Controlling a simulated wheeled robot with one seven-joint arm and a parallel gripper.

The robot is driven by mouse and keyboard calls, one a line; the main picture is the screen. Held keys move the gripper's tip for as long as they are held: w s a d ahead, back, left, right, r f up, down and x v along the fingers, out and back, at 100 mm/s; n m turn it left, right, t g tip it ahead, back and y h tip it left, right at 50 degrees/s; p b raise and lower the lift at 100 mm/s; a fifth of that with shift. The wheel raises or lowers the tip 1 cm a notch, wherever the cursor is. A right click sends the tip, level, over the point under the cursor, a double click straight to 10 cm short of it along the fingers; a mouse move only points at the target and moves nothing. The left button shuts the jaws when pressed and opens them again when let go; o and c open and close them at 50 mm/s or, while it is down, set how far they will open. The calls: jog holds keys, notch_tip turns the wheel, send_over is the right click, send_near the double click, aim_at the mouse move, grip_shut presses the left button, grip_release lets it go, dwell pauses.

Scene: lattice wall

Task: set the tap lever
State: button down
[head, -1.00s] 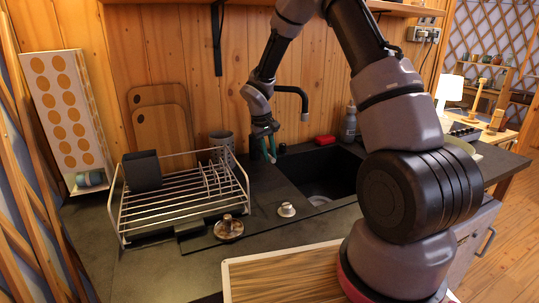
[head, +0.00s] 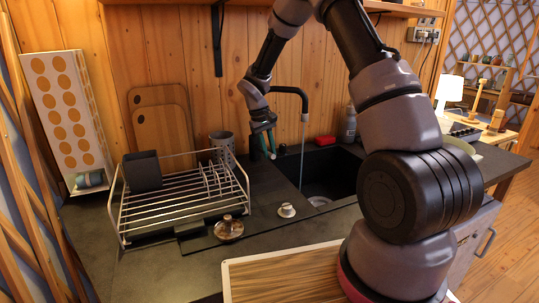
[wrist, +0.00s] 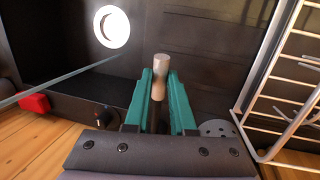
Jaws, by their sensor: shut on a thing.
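The black tap (head: 296,91) stands behind the sink, its spout bent over the basin. A thin stream of water (head: 302,160) falls from the spout and shows as a pale streak in the wrist view (wrist: 60,80). My gripper (head: 267,152) is beside the tap, its teal fingers pointing down. In the wrist view my gripper (wrist: 160,100) is shut around a short tan cylinder (wrist: 160,65), which appears to be the tap lever. Its lower part is hidden between the fingers. In the head view the lever is hidden by the gripper.
The sink (head: 325,172) lies to the right. A dish rack (head: 180,195) and perforated grey cup (head: 221,142) stand to the left. A red sponge (head: 325,140) and bottle (head: 349,125) are behind the sink.

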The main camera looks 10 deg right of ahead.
jog(key=shift+w+a+r+g+h, duration=0.1)
jog(key=shift+w+r+g, duration=0.15)
jog(key=shift+r+g, duration=0.25)
jog(key=shift+w+r+g+h, duration=0.1)
jog(key=shift+w+r+g, duration=0.15)
jog(key=shift+r+g, duration=0.15)
jog(key=shift+w+a+r+g+h, duration=0.1)
jog(key=shift+w+r+g, duration=0.15)
jog(key=shift+r+g, duration=0.25)
jog(key=c, duration=0.8)
grip_release()
jog(key=shift+o, duration=0.2)
jog(key=v, duration=1.1)
jog(key=shift+s, duration=0.15)
